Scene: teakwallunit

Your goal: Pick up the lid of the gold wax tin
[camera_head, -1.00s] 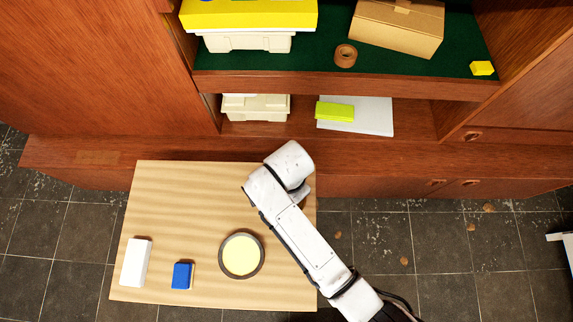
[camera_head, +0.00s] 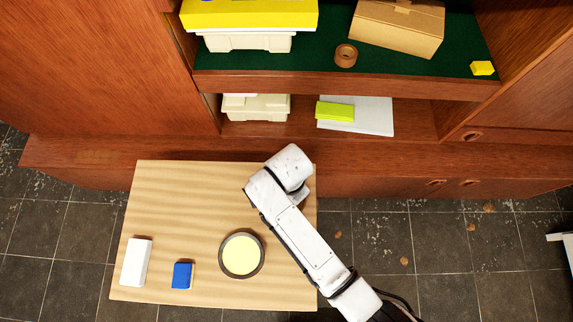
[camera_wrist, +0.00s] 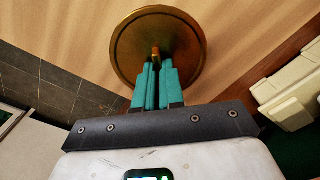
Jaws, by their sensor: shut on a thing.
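The round gold lid (camera_wrist: 186,48) fills the upper middle of the wrist view, with a small knob (camera_wrist: 155,50) at its centre. My gripper (camera_wrist: 156,66) has teal fingers close together, shut on the knob. I cannot tell whether the lid rests on something or hangs clear, and any tin body beneath it is hidden. In the head view my arm covers the lid and the fingers at the table's upper right. A round dark-rimmed dish with a pale yellow inside (camera_head: 241,255) lies on the table apart from my arm; I cannot tell whether it belongs to the tin.
The light wooden table (camera_head: 190,200) also holds a white block (camera_head: 136,262) and a blue block (camera_head: 182,275) at the lower left. Its upper left is clear. Behind it stands the teak wall unit (camera_head: 110,75), with a tape roll (camera_head: 346,55) and cartons on its shelves.

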